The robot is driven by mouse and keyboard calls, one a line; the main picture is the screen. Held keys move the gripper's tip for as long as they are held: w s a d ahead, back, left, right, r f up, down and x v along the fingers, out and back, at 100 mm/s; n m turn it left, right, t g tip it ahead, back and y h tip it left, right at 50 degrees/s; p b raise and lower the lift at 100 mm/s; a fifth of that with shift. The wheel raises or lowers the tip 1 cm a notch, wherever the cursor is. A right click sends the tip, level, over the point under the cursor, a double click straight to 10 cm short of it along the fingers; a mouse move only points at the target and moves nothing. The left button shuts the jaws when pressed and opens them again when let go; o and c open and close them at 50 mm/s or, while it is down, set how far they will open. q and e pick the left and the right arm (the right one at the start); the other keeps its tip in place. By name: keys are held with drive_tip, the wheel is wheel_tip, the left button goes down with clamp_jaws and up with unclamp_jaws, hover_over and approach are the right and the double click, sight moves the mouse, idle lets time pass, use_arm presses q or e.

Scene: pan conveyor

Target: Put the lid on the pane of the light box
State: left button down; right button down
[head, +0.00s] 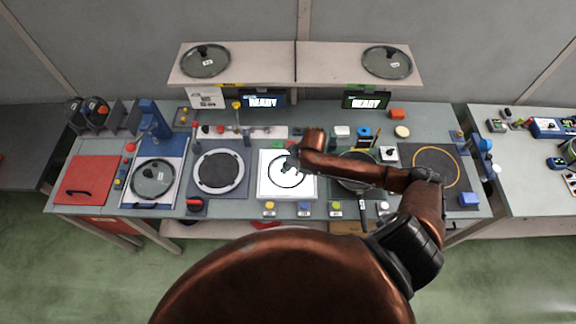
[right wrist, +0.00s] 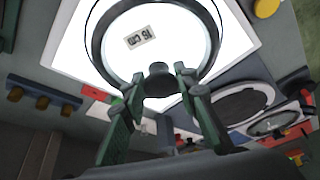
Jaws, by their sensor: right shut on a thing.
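The light box's white glowing pane (head: 266,190) is in the middle of the bench. The clear glass lid with a dark rim (head: 287,185) is over the pane, its outline inside the pane's edges. In the right wrist view the lid (right wrist: 180,35) shows a small printed label and a dark knob. My right gripper (head: 290,164) is shut on the lid's knob; in the right wrist view its fingers (right wrist: 158,82) stand either side of it. I cannot tell whether the rim touches the pane (right wrist: 68,50). My left gripper is not in view.
A dark mat with a pale ring (head: 219,190) lies left of the light box. A pan (head: 352,186) is to its right, partly under my arm. Another glass lid (head: 153,180) lies on a blue station; two more lie on the shelf (head: 295,62).

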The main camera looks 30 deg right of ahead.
drive_tip(key=shift+f, duration=0.3)
drive_tip(key=shift+f, duration=0.1)
drive_tip(key=c, duration=1.5)
unclamp_jaws()
drive_tip(key=v, duration=1.2)
